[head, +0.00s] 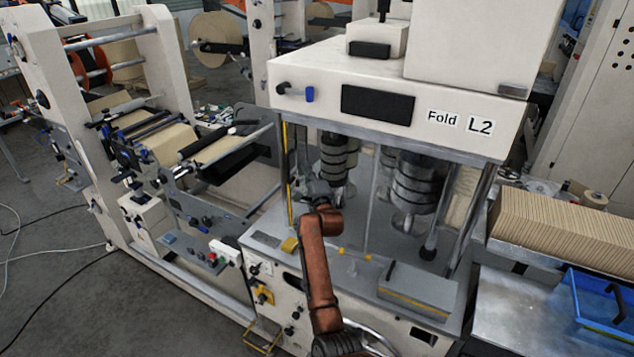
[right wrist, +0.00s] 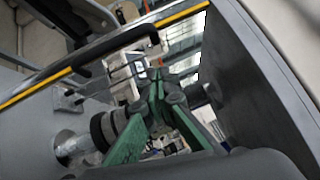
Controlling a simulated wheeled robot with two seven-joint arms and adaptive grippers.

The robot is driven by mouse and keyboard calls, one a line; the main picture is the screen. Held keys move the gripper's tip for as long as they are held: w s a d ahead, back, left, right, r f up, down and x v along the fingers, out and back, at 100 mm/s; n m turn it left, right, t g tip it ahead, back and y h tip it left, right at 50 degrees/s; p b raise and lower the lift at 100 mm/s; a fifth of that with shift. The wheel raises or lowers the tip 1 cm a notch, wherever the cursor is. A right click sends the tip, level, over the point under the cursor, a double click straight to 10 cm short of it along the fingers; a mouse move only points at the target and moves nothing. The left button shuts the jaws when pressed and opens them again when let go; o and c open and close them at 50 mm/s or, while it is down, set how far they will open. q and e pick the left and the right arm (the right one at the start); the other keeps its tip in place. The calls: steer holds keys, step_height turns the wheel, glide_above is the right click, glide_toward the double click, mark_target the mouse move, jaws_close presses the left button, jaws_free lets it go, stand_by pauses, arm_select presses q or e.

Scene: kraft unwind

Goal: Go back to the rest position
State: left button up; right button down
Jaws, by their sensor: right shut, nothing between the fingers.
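My right arm (head: 318,265), copper-brown, reaches up from the bottom of the head view to the folding machine (head: 450,85) labelled "Fold L2". My right gripper (head: 312,188) is in the open bay under the machine's white head, in front of the dark rollers (head: 338,155). In the right wrist view the green fingers of my right gripper (right wrist: 157,78) come together at the tips with nothing between them. My left gripper is not in view.
A yellow-edged bar (right wrist: 100,55) and a dark ribbed roller (right wrist: 108,128) are close to the fingers. A grey box (head: 418,290) sits on the machine's deck. At right are a stack of kraft sheets (head: 565,225) and a blue tray (head: 600,310).

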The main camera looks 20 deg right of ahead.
steer(key=s+d+f+n+g+y+b, duration=0.2)
steer(key=s+f+n+g, duration=0.7)
steer(key=s+f, duration=1.85)
steer(key=s+a+f+n+g, duration=0.2)
steer(key=s+f+n, duration=0.2)
steer(key=s, duration=0.8)
steer(key=s+a+f+n+g, duration=0.1)
steer(key=s+f+n+g, duration=0.25)
steer(key=s, duration=0.85)
steer(key=s+a+f+n+g, duration=0.15)
steer(key=s+f+n, duration=0.35)
steer(key=s, duration=0.8)
step_height(320, 180, down, 36)
steer(key=a+g+b, duration=0.1)
steer(key=a+b, duration=0.1)
steer(key=b, duration=0.4)
arm_select(q)
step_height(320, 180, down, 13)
steer(key=b, duration=0.5)
arm_select(e)
steer(key=s+f+n+g, duration=0.1)
steer(key=s+f, duration=1.9)
steer(key=f, duration=0.3)
steer(key=shift+s+f+y, duration=0.3)
steer(key=shift+y, duration=0.1)
